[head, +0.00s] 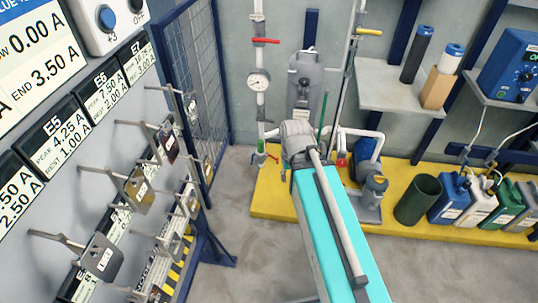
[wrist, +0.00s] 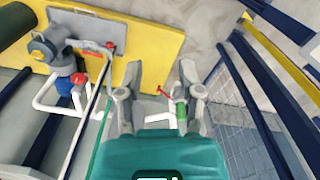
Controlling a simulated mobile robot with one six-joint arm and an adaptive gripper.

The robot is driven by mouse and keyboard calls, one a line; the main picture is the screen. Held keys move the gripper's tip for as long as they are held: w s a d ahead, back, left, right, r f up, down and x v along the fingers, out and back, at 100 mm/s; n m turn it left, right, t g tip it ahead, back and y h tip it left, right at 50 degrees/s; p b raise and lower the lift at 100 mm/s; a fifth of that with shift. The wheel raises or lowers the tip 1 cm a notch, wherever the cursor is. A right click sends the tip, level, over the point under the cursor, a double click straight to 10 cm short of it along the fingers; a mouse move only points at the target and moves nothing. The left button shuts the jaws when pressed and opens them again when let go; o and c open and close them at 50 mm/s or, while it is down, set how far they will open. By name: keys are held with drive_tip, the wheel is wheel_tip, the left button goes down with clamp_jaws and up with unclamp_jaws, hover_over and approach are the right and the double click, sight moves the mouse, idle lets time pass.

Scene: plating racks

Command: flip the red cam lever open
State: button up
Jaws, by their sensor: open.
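A small red lever (wrist: 165,91) shows in the wrist view beside a green fitting (wrist: 181,113) on a white pipe. It points up and to the left from the fitting. In the head view, the red lever (head: 272,156) and green fitting (head: 261,147) are low on the white pipe, left of my arm. My gripper (wrist: 160,69) is open and empty, with the lever appearing between its two fingers in the wrist view. I cannot tell the remaining depth to it. In the head view I cannot make out the fingers.
A yellow platform (head: 262,200) carries a pump (head: 370,190), a dark green bin (head: 418,199) and several canisters. Another red handle (head: 265,41) sits higher on the pipe, near a gauge (head: 258,82). A blue mesh panel (head: 190,80) stands left, and racks with hooks line the near left.

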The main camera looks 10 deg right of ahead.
drive_tip(key=shift+w+d, duration=0.15)
drive_tip(key=shift+d, duration=0.1)
drive_tip(key=shift+f, duration=0.1)
drive_tip(key=w+d+f+m+t+y+b, duration=0.2)
drive_tip(key=w+f+m+y+b, duration=0.4)
drive_tip(key=w+f+m+b, duration=0.8)
drive_tip(key=w+d+f+m+t+y+b, duration=0.4)
drive_tip(key=w+d+m+b, duration=0.4)
drive_tip(key=b, duration=0.8)
drive_tip(key=shift+w+d+t+y, duration=0.35)
drive_tip(key=shift+w+t+y, duration=0.1)
drive_tip(key=shift+y, duration=0.45)
drive_tip(key=shift+f, duration=0.15)
